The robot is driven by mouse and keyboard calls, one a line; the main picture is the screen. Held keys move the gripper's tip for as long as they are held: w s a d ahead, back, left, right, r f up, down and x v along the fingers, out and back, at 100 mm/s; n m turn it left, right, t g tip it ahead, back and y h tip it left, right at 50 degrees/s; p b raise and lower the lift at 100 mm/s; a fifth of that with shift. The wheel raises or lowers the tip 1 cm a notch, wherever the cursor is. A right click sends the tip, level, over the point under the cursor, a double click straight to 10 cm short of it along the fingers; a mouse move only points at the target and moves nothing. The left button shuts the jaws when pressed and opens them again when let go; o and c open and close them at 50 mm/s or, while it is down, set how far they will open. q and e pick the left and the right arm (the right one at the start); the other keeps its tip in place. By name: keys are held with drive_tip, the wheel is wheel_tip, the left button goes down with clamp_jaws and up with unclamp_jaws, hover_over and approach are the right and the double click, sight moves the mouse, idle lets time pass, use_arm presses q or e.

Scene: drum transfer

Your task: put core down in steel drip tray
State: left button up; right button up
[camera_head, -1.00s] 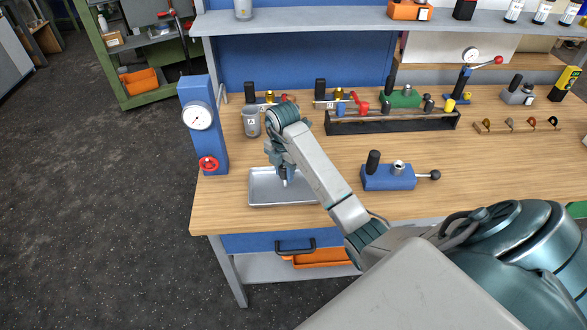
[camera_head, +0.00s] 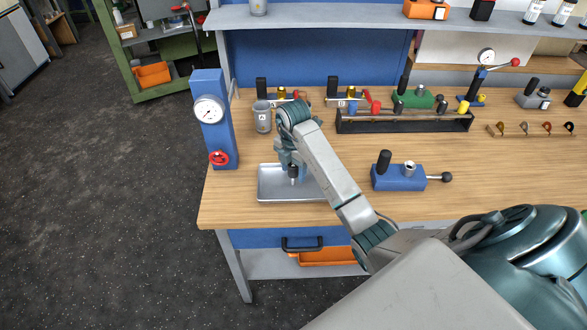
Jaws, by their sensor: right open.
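The steel drip tray (camera_head: 268,196) is a shallow silver rectangle on the wooden bench near its front left corner. My right gripper (camera_head: 293,178) points down over the tray's middle, below the grey arm link, and is open. A small dark piece with a pale tip shows at its fingers. I cannot tell whether this is the core or part of the gripper, or whether it touches the tray floor. The right arm covers part of the tray's right side. My left gripper is not in view.
A blue gauge stand (camera_head: 226,140) with a red knob stands left of the tray. A grey cup (camera_head: 263,118) is behind it. A blue fixture (camera_head: 398,178) with a black handle sits to the right. A long black rack (camera_head: 405,123) lies behind. The bench's front edge is close to the tray.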

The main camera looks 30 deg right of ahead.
wheel_tip(320, 180, up, 12)
drive_tip(key=p, duration=1.1)
drive_tip(key=shift+r+p, duration=0.15)
drive_tip(key=shift+p, duration=0.15)
